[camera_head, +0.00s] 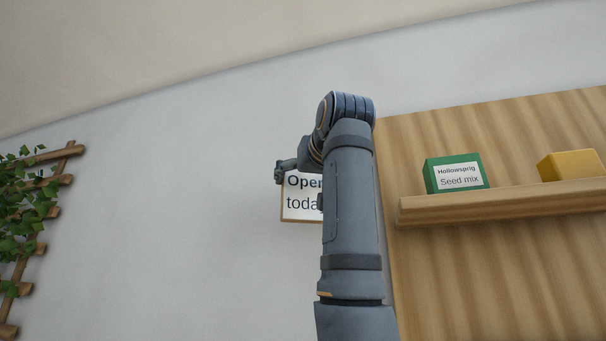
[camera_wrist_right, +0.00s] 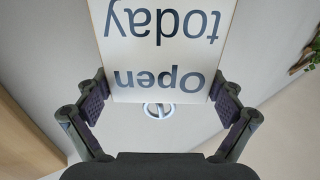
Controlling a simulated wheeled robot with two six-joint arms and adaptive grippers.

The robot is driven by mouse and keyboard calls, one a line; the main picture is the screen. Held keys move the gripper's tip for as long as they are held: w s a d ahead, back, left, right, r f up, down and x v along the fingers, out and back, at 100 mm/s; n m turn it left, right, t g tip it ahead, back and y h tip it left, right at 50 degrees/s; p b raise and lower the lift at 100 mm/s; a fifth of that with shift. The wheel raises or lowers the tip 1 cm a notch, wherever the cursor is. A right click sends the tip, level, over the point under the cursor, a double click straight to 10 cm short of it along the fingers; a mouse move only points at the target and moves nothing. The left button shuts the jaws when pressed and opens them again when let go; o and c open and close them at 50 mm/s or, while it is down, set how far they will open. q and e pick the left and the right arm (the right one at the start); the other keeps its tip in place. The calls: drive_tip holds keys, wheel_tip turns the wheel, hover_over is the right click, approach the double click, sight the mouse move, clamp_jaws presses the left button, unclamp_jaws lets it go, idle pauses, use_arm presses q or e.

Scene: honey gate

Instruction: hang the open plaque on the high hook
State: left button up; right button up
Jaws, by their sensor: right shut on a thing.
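The open plaque (camera_head: 300,208) is a white board with a thin brown edge, reading "Open today". In the head view it hangs upright in front of the grey wall, its right part hidden behind my right arm. My right gripper (camera_head: 286,168) is shut on it near its top. In the right wrist view the plaque (camera_wrist_right: 160,50) appears upside down between the two fingers of the gripper (camera_wrist_right: 161,98). A grey metal ring (camera_wrist_right: 158,109) shows just past its top edge; I cannot tell whether it belongs to the plaque or the hook. The high hook is not clearly visible. My left gripper is out of view.
A wooden panel (camera_head: 450,275) stands on the right, with a shelf (camera_head: 500,204) bearing a green seed mix box (camera_head: 455,173) and a yellow box (camera_head: 572,166). A wooden trellis (camera_head: 62,181) with leaves is at the left. The wall between trellis and plaque is bare.

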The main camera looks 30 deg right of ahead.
drive_tip(key=shift+w+d, duration=0.7)
drive_tip(key=shift+d, duration=0.1)
drive_tip(key=shift+w+d+f, duration=0.5)
drive_tip(key=shift+d+f, duration=0.05)
drive_tip(key=shift+f, duration=0.05)
idle(0.4)
drive_tip(key=o, duration=0.7)
